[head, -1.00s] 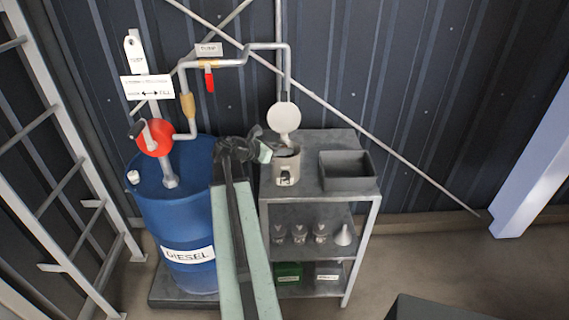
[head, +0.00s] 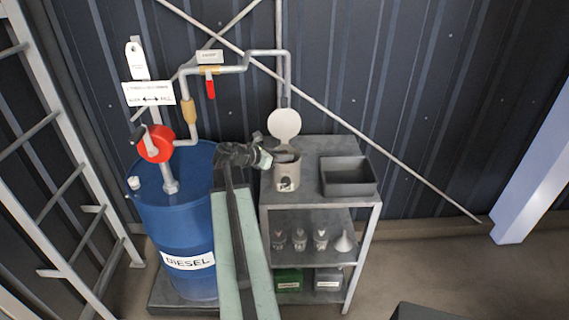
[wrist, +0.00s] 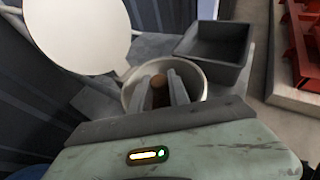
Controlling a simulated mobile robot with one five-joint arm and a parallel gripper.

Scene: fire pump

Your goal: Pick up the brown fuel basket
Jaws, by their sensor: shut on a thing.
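The brown fuel basket (wrist: 160,91) shows in the wrist view as a small brown piece between the two grey fingers of my gripper (wrist: 162,92). The fingers reach down into a round, light-coloured can and are shut on the basket. Most of the basket is hidden by the fingers and the can wall. In the head view, my gripper (head: 272,157) is at the left side of the can's mouth, and the basket cannot be made out. The can (head: 287,177) stands on the grey shelf top, with its round white lid (head: 284,126) raised behind it.
A dark open tray (head: 349,189) sits right of the can on the shelf unit (head: 318,145). Glasses and a funnel (head: 345,242) stand on the shelf below. A blue diesel drum (head: 183,235) with a red pump (head: 156,143) is at left. Pipes run above.

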